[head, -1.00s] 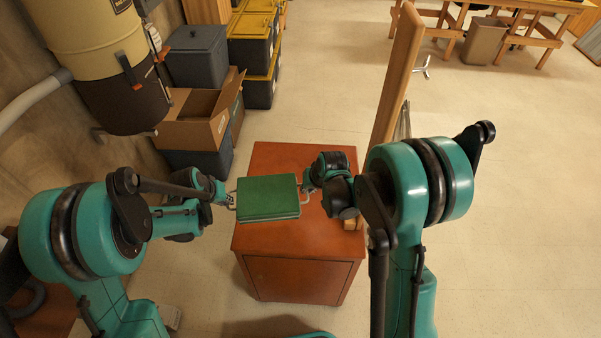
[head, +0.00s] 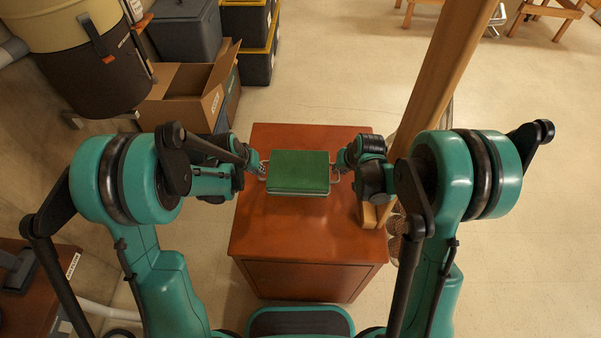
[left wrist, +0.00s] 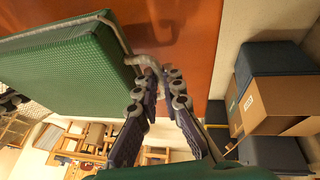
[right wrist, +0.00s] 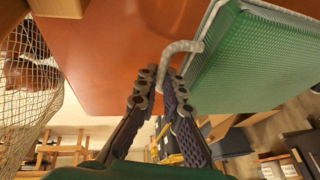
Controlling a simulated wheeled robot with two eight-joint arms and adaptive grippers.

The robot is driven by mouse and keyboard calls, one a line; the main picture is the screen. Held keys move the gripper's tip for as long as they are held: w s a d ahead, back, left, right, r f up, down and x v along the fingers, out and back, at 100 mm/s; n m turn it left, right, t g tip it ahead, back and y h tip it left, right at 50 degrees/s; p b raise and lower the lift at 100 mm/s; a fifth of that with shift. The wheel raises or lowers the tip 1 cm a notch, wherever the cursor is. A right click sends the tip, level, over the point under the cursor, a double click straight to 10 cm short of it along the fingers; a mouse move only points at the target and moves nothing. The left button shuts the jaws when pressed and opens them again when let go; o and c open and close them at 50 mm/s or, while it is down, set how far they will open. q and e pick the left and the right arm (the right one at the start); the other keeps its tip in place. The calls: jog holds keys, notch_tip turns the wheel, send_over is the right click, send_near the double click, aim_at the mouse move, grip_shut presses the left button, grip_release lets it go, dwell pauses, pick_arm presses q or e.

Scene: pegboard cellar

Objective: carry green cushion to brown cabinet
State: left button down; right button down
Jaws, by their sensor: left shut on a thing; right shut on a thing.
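The green cushion (head: 298,172) is a flat pad with a wire loop at each end. It is over the far half of the brown cabinet's top (head: 300,228) and looks about level. I cannot tell whether it touches the top. My left gripper (head: 263,171) is shut on the loop at the cushion's left end, which also shows in the left wrist view (left wrist: 146,62). My right gripper (head: 338,174) is shut on the loop at the right end, seen in the right wrist view (right wrist: 180,48). The cushion's underside is hidden in the head view.
A wooden post (head: 440,75) rises at the cabinet's right edge, close to my right arm. An open cardboard box (head: 187,95) stands behind left, near dark bins (head: 185,30) and a cream-and-brown drum (head: 85,60).

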pick_arm(q)
jog(key=shift+s+a+r, duration=0.1)
jog(key=shift+s+r, duration=0.05)
jog(key=shift+r, duration=0.1)
pick_arm(e)
jog(key=shift+s+d+r, duration=0.1)
jog(key=shift+s+r, duration=0.05)
jog(key=shift+r, duration=0.1)
pick_arm(q)
jog(key=shift+f, duration=0.15)
pick_arm(e)
jog(key=shift+f, duration=0.15)
